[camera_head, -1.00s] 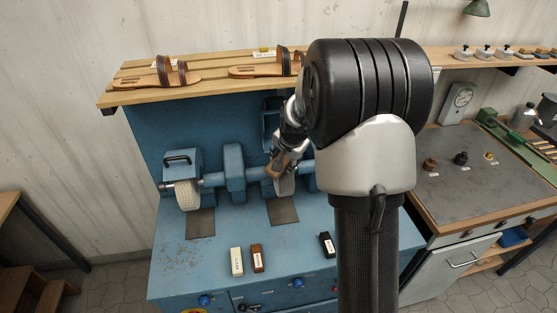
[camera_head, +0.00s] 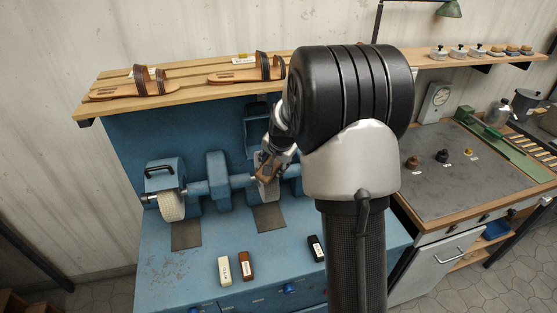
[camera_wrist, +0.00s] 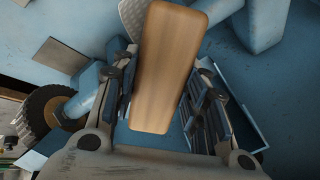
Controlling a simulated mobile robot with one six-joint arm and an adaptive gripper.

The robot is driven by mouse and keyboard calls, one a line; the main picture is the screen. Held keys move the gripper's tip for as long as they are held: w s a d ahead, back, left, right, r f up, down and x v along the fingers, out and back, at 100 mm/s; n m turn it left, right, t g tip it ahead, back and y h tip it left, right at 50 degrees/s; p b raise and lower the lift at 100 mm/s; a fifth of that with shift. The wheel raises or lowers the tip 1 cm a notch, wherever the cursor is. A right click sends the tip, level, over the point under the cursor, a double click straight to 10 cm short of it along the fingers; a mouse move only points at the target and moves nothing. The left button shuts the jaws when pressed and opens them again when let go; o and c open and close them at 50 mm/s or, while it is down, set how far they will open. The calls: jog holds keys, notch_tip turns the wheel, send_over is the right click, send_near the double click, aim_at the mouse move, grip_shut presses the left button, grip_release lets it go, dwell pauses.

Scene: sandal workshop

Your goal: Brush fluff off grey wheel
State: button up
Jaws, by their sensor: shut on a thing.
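My gripper (camera_head: 272,160) is shut on a wooden brush with a plain tan back (camera_wrist: 168,65), seen between its two fingers in the wrist view. In the head view the brush (camera_head: 264,166) is small and tilted, at the upper part of the grey wheel (camera_head: 266,191) on the blue grinding machine. I cannot tell whether they touch. In the wrist view a grey rounded surface (camera_wrist: 131,14), probably this wheel, shows behind the brush's far end. The bristles are hidden, and no fluff can be made out.
A white wheel (camera_head: 172,206) is on the shaft's left end. White (camera_head: 224,270), brown (camera_head: 246,265) and black (camera_head: 316,248) bars lie on the blue bench top (camera_head: 200,258). Sandals (camera_head: 140,86) stand on the shelf above. A dark-rimmed wheel (camera_wrist: 39,108) is left in the wrist view.

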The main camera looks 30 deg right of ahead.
jog(key=shift+w+a+p, duration=0.2)
jog(key=shift+a+p, duration=0.05)
jog(key=shift+a, duration=0.5)
jog(key=shift+w+a+p, duration=0.2)
jog(key=shift+w+a, duration=0.05)
jog(key=shift+a, duration=0.45)
jog(key=shift+w+a+p, duration=0.2)
jog(key=shift+a+p, duration=0.05)
jog(key=shift+a, duration=0.5)
jog(key=shift+p+v, duration=1.35)
jog(key=shift+v, duration=1.6)
jog(key=shift+p+v, duration=0.8)
jog(key=shift+v, duration=0.75)
